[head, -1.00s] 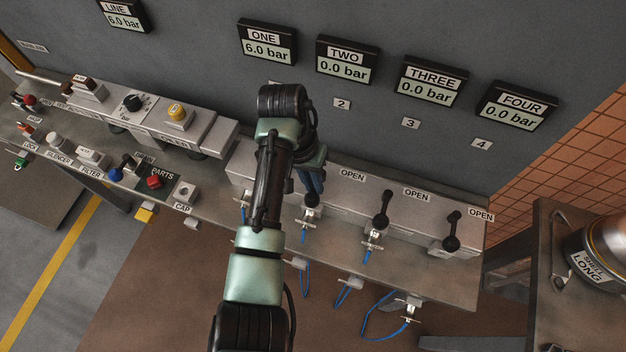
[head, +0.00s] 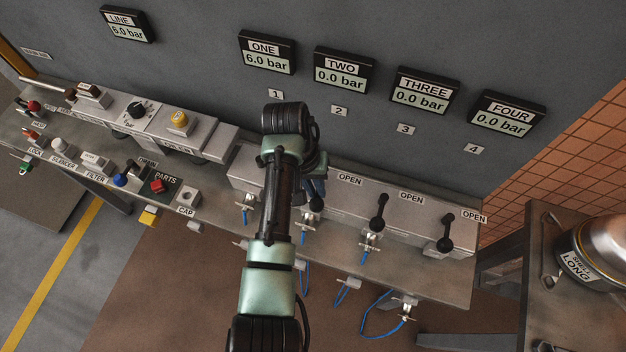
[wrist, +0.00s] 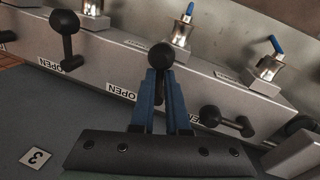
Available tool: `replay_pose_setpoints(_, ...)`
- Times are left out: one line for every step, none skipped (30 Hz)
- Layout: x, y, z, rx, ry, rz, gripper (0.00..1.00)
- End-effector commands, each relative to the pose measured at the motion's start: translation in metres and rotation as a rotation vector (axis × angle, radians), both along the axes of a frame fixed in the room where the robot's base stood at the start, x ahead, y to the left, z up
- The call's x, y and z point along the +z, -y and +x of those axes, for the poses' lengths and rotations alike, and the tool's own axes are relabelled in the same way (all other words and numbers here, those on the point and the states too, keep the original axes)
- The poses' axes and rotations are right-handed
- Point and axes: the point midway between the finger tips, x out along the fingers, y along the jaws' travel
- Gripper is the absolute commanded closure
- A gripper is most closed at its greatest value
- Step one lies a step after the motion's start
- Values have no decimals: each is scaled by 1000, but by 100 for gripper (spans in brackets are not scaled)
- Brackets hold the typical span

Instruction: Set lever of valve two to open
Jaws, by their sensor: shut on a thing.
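The lever of valve two (head: 317,204) is black with a ball end; its ball end also shows in the wrist view (wrist: 160,54). My gripper (head: 315,187) is shut on this lever. In the wrist view its two blue fingers (wrist: 160,82) close on both sides of it, just by the ball. An OPEN label (head: 349,180) is right of this lever in the head view. The gauge marked TWO (head: 341,74) reads 0.0 bar. The valve two pivot is partly hidden by my gripper.
Levers three (head: 378,212) and four (head: 446,233) stand to the right on the same grey box. Lever one (wrist: 225,121) shows right of my fingers in the wrist view. Gauge ONE (head: 266,54) reads 6.0 bar. Blue hoses (head: 380,318) hang at the bench's front.

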Motion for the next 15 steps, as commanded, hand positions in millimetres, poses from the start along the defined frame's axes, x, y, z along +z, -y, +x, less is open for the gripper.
replay_pose_setpoints(1,3,-8,41,-25,1,100)
replay_pose_setpoints(1,4,-8,68,-25,1,100)
replay_pose_setpoints(1,6,-8,104,-25,1,100)
replay_pose_setpoints(1,7,-9,134,-25,1,100)
replay_pose_setpoints(1,8,-9,160,-25,1,100)
replay_pose_setpoints(1,9,-9,199,-24,2,100)
replay_pose_setpoints(0,11,-9,227,-26,2,100)
replay_pose_setpoints(0,12,-9,256,-24,2,100)
replay_pose_setpoints(0,13,-9,294,-24,3,100)
replay_pose_setpoints(0,15,-9,323,-24,4,100)
replay_pose_setpoints(0,16,-9,351,-24,4,100)
replay_pose_setpoints(-1,17,-9,390,-25,4,100)
replay_pose_setpoints(-1,19,-8,417,-24,4,100)
replay_pose_setpoints(-1,20,-8,445,-23,5,100)
replay_pose_setpoints(-1,21,-8,484,-23,4,100)
